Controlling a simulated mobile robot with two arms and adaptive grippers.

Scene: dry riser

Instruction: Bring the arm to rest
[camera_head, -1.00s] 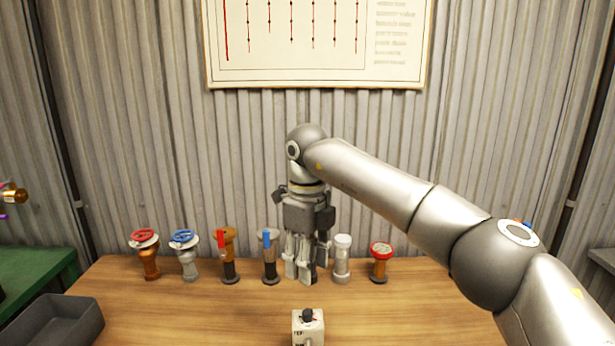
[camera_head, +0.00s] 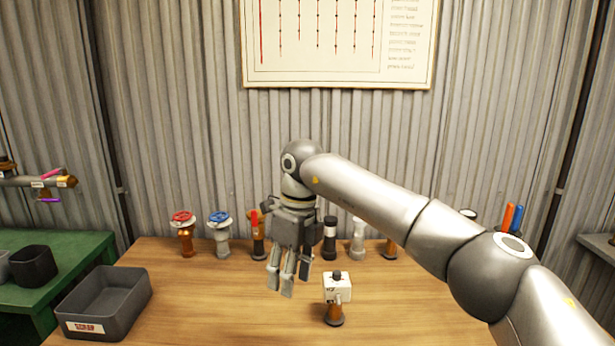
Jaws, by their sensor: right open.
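My right arm reaches in from the right. My right gripper (camera_head: 285,275) hangs fingers down over the table, open and with nothing between its fingers. It is in front of the row of valves and fittings, to the left of a white box with a black knob (camera_head: 337,288) standing on a brown base. The row holds a red-wheel valve (camera_head: 183,233), a blue-wheel valve (camera_head: 220,233), a red-lever valve (camera_head: 258,237), a black fitting (camera_head: 329,240) and a white-topped fitting (camera_head: 358,240). The gripper and arm hide parts of the row. My left gripper is out of view.
A grey bin (camera_head: 108,300) with a label stands at the left end of the wooden table (camera_head: 210,310). A green bench (camera_head: 80,270) holds dark containers at far left. A corrugated wall (camera_head: 170,120) with a chart (camera_head: 340,40) stands behind. The table's front middle is mostly clear.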

